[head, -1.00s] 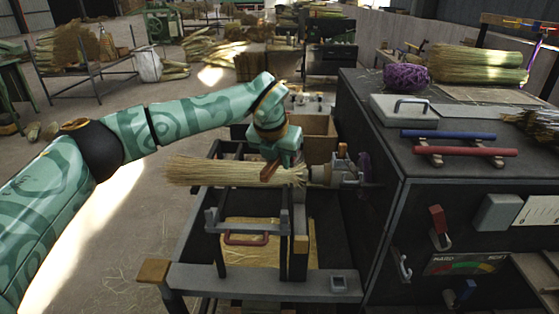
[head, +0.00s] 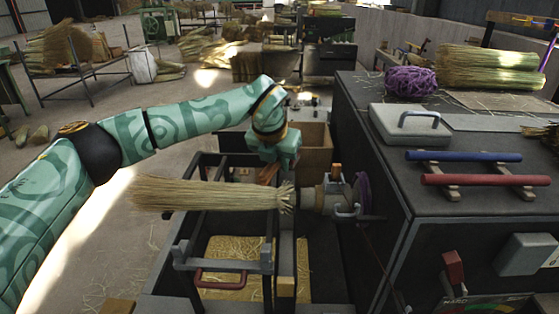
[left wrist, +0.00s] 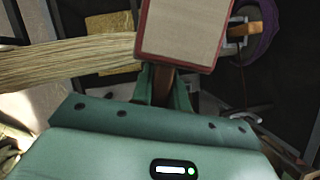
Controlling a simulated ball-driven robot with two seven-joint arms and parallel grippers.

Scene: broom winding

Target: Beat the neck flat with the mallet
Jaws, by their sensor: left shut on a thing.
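The straw broom (head: 200,195) lies level, its bristles pointing left. Its neck (head: 286,197) is at the grey chuck (head: 322,198) on the machine's side. My left gripper (head: 272,168) is just beyond the broom, close to the neck, shut on the mallet (head: 267,175). In the left wrist view, the mallet (left wrist: 183,34) shows a pale face with a red rim, its brown handle between my fingers (left wrist: 163,88). The broom (left wrist: 65,62) runs in there from the left, partly hidden behind the mallet head. I cannot tell whether they touch. My right gripper is out of view.
A dark frame with a red handle (head: 220,279) stands below the broom, over a straw-filled tray (head: 236,252). The machine cabinet (head: 372,170) fills the right, with a blue bar (head: 465,156) and a red bar (head: 485,180) on top. Purple twine (head: 410,81) lies behind.

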